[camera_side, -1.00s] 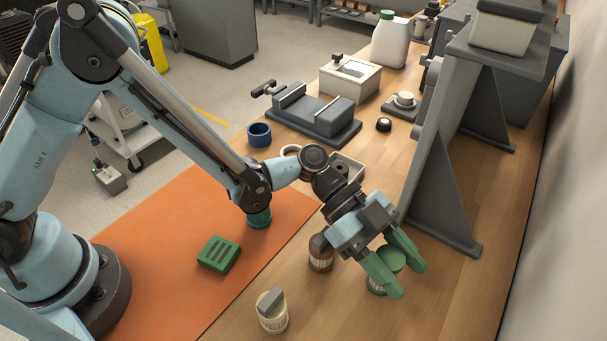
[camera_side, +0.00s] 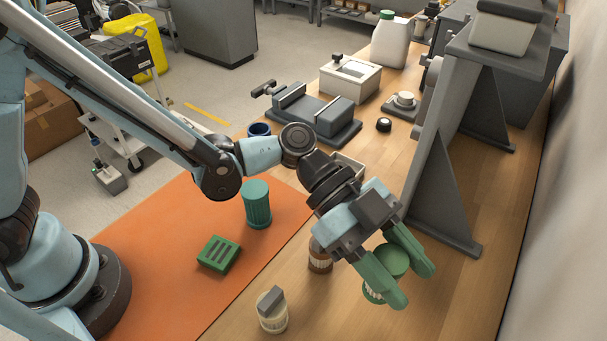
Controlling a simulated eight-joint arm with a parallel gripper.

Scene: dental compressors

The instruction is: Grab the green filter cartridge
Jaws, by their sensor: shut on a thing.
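The green filter cartridge (camera_side: 394,259) has a round green cap and a pale pleated body. It is upright or nearly so at the front right of the wooden bench. My gripper (camera_side: 411,285), with green fingers, is shut on it, one finger on each side. The near finger hides much of the pleated body. I cannot tell whether its base touches the bench.
A brown-capped cartridge (camera_side: 319,257) stands close left of my gripper; a cream one with a grey top (camera_side: 272,310) is nearer the front. A green ribbed cylinder (camera_side: 257,205) and green slotted block (camera_side: 218,254) are on the orange mat (camera_side: 165,250). A grey bracket (camera_side: 440,200) rises at right.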

